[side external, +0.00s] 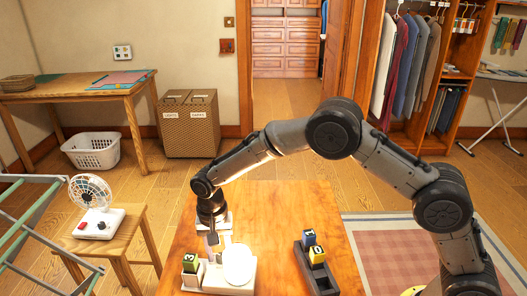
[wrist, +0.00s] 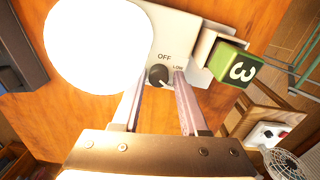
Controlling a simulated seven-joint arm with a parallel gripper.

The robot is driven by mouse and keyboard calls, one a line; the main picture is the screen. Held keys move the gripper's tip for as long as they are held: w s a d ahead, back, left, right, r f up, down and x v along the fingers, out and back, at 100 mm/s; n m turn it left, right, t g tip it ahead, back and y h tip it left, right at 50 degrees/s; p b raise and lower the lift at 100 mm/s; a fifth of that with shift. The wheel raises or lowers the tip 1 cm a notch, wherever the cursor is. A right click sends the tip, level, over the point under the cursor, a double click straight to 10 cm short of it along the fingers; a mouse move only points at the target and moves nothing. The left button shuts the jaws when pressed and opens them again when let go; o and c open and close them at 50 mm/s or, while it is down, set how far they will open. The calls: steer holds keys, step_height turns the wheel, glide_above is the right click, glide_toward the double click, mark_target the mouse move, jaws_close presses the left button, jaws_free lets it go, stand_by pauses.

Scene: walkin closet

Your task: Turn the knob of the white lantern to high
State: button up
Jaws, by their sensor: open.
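The white lantern has a glowing round globe (side external: 238,263) on a flat white base (side external: 240,288). In the wrist view the globe (wrist: 97,45) is bright at the left, and the base (wrist: 172,25) carries a small black knob (wrist: 158,76). The labels OFF and LOW show above and to the right of the knob; any HIGH label is not visible. My gripper (wrist: 160,80) is open, with its fingertips on either side of the knob. I cannot tell whether they touch it. In the side view my gripper (side external: 213,242) points down at the lantern, hiding the knob.
A green numbered block (wrist: 230,61) sits in a white holder beside the lantern's base. A dark tray (side external: 323,284) with blue and yellow blocks stands to the right on the wooden table (side external: 275,220). A fan (side external: 92,195) stands on a separate stool at the left.

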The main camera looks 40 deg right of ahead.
steer(key=n, duration=0.8)
steer(key=shift+n, duration=0.3)
steer(key=n, duration=0.9)
step_height(320, 180, up, 13)
step_height(320, 180, up, 9)
steer(key=t, duration=0.2)
glide_above(220, 257)
steer(key=s+d, duration=0.1)
steer(key=d, duration=0.4)
steer(key=s+d+r+m+t, duration=0.1)
steer(key=s+d+r, duration=0.3)
steer(key=s+r, duration=0.1)
steer(key=shift+d+r+m+y, duration=0.3)
steer(key=shift+d+r, duration=0.1)
steer(key=shift+r, duration=0.05)
